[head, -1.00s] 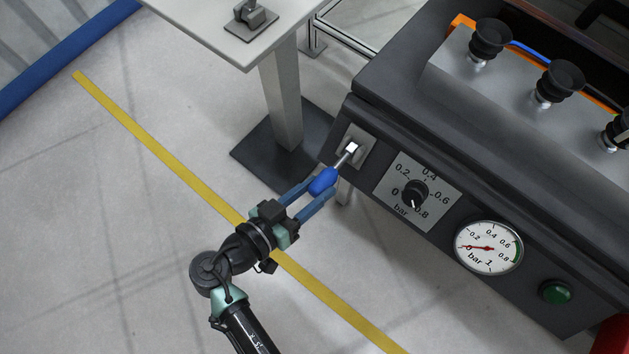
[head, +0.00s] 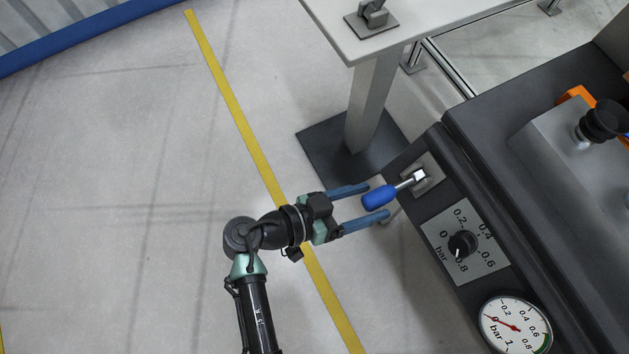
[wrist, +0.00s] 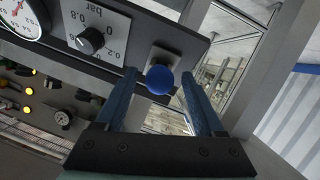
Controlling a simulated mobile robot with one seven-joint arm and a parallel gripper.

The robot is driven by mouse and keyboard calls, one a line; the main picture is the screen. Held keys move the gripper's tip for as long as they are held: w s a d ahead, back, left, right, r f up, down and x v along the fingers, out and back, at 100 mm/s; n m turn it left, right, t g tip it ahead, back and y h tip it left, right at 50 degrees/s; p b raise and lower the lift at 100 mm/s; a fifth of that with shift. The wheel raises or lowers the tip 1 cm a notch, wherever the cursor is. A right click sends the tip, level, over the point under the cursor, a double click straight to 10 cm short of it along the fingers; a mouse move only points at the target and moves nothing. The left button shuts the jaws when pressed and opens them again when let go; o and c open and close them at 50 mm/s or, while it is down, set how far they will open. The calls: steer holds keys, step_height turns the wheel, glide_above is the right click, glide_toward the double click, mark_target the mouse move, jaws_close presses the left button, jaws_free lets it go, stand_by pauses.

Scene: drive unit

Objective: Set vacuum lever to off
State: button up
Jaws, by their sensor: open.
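The vacuum lever (head: 380,197) has a blue handle on a metal stem that rises from a small grey plate (head: 424,176) on the dark drive unit panel. The handle points out toward my gripper. My gripper (head: 378,205) is open, with its two blue fingers on either side of the handle's end. In the head view gaps show between the handle and both fingers. Any contact there is unclear.
A black pressure knob (head: 463,244) and a round gauge (head: 516,325) sit along the panel beside the lever. A grey table (head: 420,15) with a post (head: 375,105) stands behind. Open floor lies to the left.

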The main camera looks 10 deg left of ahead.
steer(key=v, duration=1.2)
steer(key=shift+a, duration=0.25)
steer(key=shift+s+r, duration=0.1)
